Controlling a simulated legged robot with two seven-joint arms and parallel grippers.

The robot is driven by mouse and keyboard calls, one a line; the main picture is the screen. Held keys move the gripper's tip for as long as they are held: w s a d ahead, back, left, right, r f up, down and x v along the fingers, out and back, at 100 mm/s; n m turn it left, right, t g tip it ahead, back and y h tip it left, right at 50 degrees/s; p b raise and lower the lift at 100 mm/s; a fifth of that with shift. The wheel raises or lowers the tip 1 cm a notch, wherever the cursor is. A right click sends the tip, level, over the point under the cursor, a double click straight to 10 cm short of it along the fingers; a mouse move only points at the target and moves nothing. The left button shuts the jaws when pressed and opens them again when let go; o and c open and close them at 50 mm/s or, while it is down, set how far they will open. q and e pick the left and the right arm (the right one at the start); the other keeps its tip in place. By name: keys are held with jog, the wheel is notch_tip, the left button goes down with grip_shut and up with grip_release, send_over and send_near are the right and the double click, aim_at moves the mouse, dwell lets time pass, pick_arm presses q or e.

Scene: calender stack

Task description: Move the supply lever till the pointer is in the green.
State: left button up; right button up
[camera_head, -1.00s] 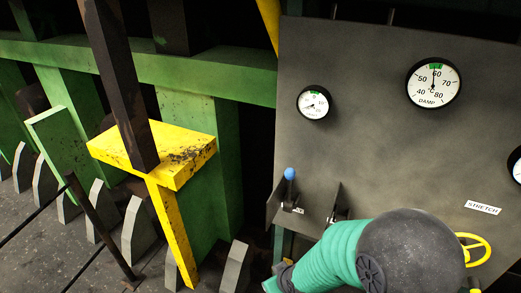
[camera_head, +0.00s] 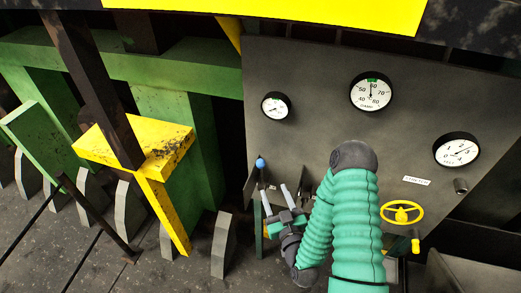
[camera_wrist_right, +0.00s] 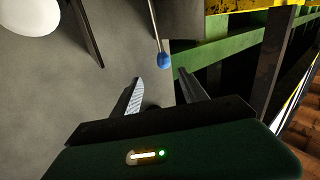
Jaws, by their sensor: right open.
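The lever with a blue knob (camera_head: 260,163) stands at the lower left of the grey panel; its knob and thin rod also show in the right wrist view (camera_wrist_right: 165,61). My right gripper (camera_head: 276,194) is open, below and slightly right of the knob. In the wrist view the knob is just beyond the open fingertips (camera_wrist_right: 160,76), not held. A small gauge (camera_head: 276,105) is above the lever; its needle seems to point to the lower left, and its green mark is too small to tell. The DAMP gauge (camera_head: 371,91) has its pointer up at its green mark. My left gripper is not in view.
A dark plate stands beside the lever in the wrist view (camera_wrist_right: 87,35). A third gauge (camera_head: 456,150) and a yellow handwheel (camera_head: 401,212) are at the right of the panel. A yellow bracket (camera_head: 140,146) and green frame (camera_head: 186,100) stand to the left.

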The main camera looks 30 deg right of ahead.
aim_at(260, 167)
jog(key=x, duration=0.3)
jog(key=a+p+x, duration=0.1)
jog(key=x, duration=0.5)
jog(key=shift+w+a+r+p, duration=0.2)
jog(key=shift+w+r+p, duration=0.05)
jog(key=shift+w+p, duration=0.05)
jog(key=x, duration=0.2)
jog(key=p+x, duration=0.1)
jog(key=x, duration=0.2)
jog(key=p+x, duration=0.1)
jog(key=x, duration=0.1)
jog(key=shift+w+d+f, duration=0.1)
jog(key=shift+d+f, duration=0.2)
jog(key=shift+d, duration=0.05)
jog(key=shift+w+a, duration=0.1)
jog(key=shift+c, duration=0.8)
jog(key=c, duration=0.5)
jog(key=shift+d+f, duration=0.1)
jog(key=shift+d, duration=0.25)
grip_shut()
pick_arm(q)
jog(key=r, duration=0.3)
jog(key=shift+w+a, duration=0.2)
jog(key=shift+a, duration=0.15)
